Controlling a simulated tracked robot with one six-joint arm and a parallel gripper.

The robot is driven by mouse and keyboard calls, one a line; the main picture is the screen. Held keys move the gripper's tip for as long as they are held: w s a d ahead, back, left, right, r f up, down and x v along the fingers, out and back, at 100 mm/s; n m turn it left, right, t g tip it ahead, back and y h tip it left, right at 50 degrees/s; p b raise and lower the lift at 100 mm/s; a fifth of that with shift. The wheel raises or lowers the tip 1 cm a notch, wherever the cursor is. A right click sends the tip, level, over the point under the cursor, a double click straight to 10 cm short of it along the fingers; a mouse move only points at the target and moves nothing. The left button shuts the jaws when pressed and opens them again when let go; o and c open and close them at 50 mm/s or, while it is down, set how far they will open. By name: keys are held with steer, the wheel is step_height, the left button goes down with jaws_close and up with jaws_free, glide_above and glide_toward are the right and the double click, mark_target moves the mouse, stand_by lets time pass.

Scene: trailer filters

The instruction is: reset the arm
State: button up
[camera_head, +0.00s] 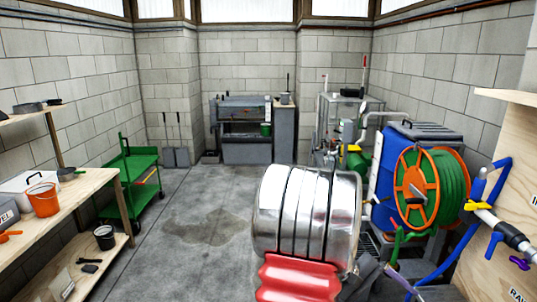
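My gripper cannot be made out in the head camera view. A large shiny silver cylinder (309,212) with dark bands fills the lower middle of the view. A red ribbed part (298,279) is in front of its lower end. I cannot tell whether these two belong to my arm. They hide part of the floor and of what stands behind them.
A wooden bench (62,212) on the left holds an orange bucket (43,199). A green cart (134,180) stands behind it. At right are an orange reel with green hose (451,187) and a wooden panel (510,180). The concrete floor (195,205) at centre left is clear.

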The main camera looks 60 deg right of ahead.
steer(key=w+a+r+n+t, duration=0.1)
steer(key=w+a+t, duration=0.2)
steer(key=w+a, duration=0.55)
steer(key=w+a+r+n+t, duration=0.25)
steer(key=w+a, duration=0.25)
steer(key=w, duration=0.7)
steer(key=w+a+r+n+t, duration=0.1)
steer(key=w+a+t, duration=0.3)
steer(key=w+a, duration=0.5)
steer(key=w+a+r+n+t, duration=0.2)
steer(key=w+a+r, duration=0.1)
steer(key=a, duration=0.5)
steer(key=w+a+r+n+t+y, duration=0.1)
steer(key=w+a+r+n+t, duration=0.1)
steer(key=a, duration=0.7)
steer(key=w+a+r+n+t+y, duration=0.1)
steer(key=w+a+r+n+t, duration=0.1)
steer(key=w+a, duration=0.3)
steer(key=a+r+n, duration=0.1)
steer(key=a, duration=0.3)
steer(key=shift+r+t, duration=0.3)
steer(key=shift+t, duration=0.05)
steer(key=shift+w, duration=0.1)
